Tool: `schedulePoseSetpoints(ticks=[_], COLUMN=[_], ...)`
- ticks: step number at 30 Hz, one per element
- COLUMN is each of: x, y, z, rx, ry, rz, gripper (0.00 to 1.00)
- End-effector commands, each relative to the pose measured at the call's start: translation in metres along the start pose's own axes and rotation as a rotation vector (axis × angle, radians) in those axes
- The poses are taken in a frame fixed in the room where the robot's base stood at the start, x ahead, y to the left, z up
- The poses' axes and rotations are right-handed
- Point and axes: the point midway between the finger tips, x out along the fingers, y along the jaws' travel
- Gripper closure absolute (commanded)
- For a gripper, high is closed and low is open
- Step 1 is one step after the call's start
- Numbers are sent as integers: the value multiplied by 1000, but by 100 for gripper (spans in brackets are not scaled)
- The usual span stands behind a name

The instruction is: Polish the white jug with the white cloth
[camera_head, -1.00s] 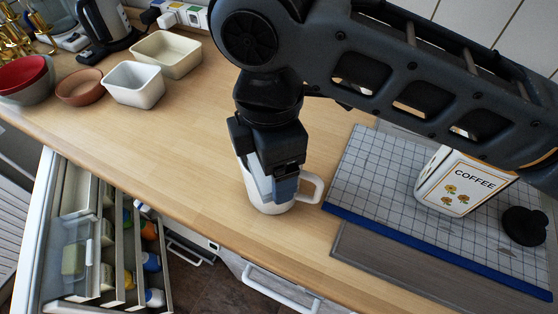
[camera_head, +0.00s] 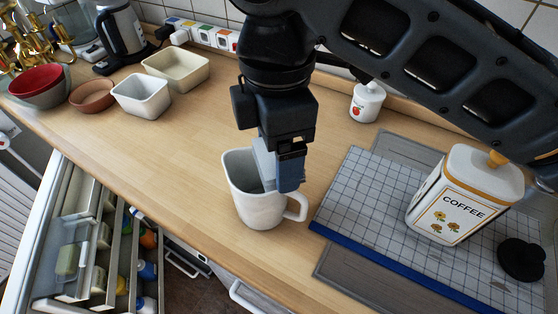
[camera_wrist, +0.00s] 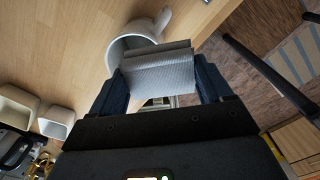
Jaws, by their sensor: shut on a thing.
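The white jug (camera_head: 256,207) stands upright on the wooden counter, its handle to the right; it also shows in the wrist view (camera_wrist: 134,37). My gripper (camera_head: 283,170) is above the jug's rim on the right side, pointing down. It is shut on the white cloth (camera_wrist: 160,72), a folded pale block between the two fingers. In the head view the cloth (camera_head: 263,159) shows in part beside the fingers, over the jug's mouth. I cannot tell whether the cloth touches the jug.
A checked mat with a blue edge (camera_head: 339,231) lies right of the jug, bearing a coffee canister (camera_head: 462,197) and a black object (camera_head: 521,259). Bowls (camera_head: 142,96) stand at the left, a small white jar (camera_head: 367,102) behind. An open drawer (camera_head: 80,245) is below left.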

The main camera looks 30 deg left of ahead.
Motion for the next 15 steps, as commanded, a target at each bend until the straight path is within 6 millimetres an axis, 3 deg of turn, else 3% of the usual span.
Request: schedulePoseSetpoints(ticks=[7, 15], x=[-21, -24], y=[5, 6], z=[0, 1], rx=[3, 4], ry=[0, -1], rz=[1, -1], gripper=[46, 46])
